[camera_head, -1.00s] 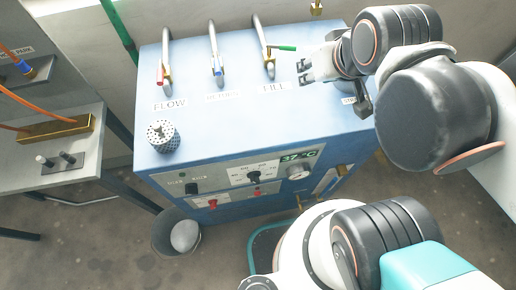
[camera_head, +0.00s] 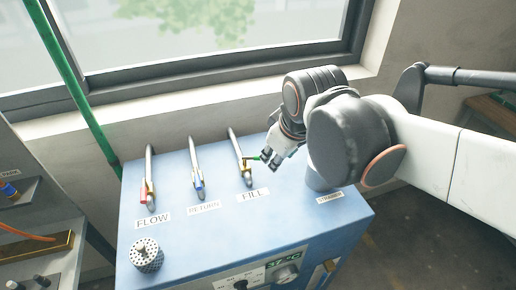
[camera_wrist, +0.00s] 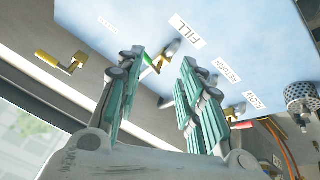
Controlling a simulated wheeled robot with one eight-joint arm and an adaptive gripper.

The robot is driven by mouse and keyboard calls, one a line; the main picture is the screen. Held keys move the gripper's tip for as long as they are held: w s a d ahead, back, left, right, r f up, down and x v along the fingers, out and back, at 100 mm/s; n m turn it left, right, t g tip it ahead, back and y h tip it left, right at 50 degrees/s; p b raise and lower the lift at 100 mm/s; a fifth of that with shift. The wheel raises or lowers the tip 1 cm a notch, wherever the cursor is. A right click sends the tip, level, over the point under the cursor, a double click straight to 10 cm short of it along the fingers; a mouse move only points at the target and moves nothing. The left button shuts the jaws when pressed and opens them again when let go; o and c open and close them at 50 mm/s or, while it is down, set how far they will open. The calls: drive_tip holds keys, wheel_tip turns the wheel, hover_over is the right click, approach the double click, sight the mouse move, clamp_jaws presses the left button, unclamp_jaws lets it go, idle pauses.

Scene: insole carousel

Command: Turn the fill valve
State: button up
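The fill valve (camera_head: 245,170) sits on a grey pipe behind the FILL label (camera_head: 252,195), on top of the blue cabinet (camera_head: 225,225). Its green handle (camera_head: 257,158) points right, toward my gripper (camera_head: 268,159). In the wrist view, my gripper (camera_wrist: 158,98) is open, its two teal-padded fingers well apart. The green handle (camera_wrist: 152,66) shows in the gap between them, nearer the left finger. I cannot tell whether a finger touches it. The valve body (camera_wrist: 171,48) shows just beyond the fingers.
The return valve (camera_head: 198,185) with a blue handle and the flow valve (camera_head: 149,192) with a red handle stand to the left. A perforated metal cylinder (camera_head: 147,255) stands at the cabinet's front left. A window (camera_head: 200,60) and sill are behind.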

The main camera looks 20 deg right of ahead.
drive_tip(key=w+a+r+n+g+p, duration=0.1)
drive_tip(key=w+r+n+g+p, duration=0.15)
drive_tip(key=w+n+p, duration=0.5)
drive_tip(key=n+b, duration=0.2)
drive_tip(key=b, duration=0.2)
approach(259, 157)
drive_tip(key=shift+m+g, duration=0.25)
drive_tip(key=shift+g, duration=0.1)
drive_tip(key=f, duration=0.2)
drive_tip(key=w+f, duration=0.1)
drive_tip(key=f, duration=0.2)
drive_tip(key=w+f, duration=0.1)
drive_tip(key=f, duration=0.2)
drive_tip(key=shift+w+d, duration=0.1)
clamp_jaws()
